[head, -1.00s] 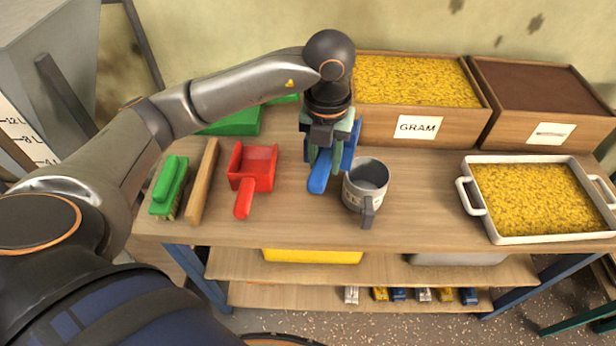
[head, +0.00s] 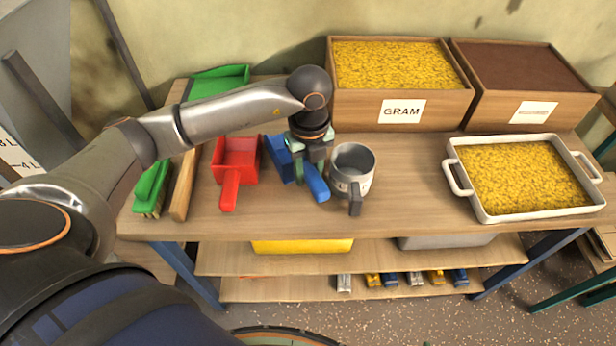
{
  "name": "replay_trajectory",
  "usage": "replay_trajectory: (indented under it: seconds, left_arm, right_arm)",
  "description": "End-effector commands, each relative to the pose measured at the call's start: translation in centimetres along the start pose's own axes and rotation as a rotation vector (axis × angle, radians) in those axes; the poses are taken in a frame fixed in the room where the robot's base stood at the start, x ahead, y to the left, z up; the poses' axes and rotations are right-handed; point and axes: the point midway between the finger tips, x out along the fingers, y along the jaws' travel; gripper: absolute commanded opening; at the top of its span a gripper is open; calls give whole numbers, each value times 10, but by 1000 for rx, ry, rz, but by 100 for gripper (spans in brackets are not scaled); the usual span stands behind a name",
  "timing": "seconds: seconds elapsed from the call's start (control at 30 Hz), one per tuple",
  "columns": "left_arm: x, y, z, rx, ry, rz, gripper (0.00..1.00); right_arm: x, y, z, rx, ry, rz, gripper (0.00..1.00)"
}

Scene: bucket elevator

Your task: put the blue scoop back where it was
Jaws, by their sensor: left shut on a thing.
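The blue scoop (head: 318,185) is between the red scoop and the grey mug, its handle pointing toward the table's front edge and its pan partly hidden behind my gripper. My left gripper (head: 311,172) is shut on the blue scoop from above. The scoop looks low over the wooden table (head: 420,205); I cannot tell whether it touches the top. My right gripper is not in the picture.
The red scoop (head: 238,162) lies close on the left, the grey mug (head: 352,168) close on the right. Further left are a wooden bar (head: 184,185) and a green brush (head: 151,188). The GRAM box (head: 355,105) stands behind; a grain-filled white tray (head: 480,212) is at right.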

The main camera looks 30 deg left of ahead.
Motion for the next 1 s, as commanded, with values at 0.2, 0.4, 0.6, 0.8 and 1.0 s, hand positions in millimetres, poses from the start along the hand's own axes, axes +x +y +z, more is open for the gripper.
replay_trajectory:
  seconds: [0.2, 0.4, 0.6, 0.8, 1.0]
  left_arm:
    - [25, 0, -1, 1, 0, 0, 0]
    - [25, 0, -1, 1, -1, -1, 0]
    - [27, 0, -1, 1, 0, 0, 50]
    - [26, 0, -1, 1, 0, 0, 67]
    - [25, 0, -1, 1, 0, 0, 67]
  right_arm:
    - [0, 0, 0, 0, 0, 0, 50]
    - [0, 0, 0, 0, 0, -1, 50]
    - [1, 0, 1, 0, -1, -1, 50]
    - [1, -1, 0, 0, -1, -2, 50]
    - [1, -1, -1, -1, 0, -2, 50]
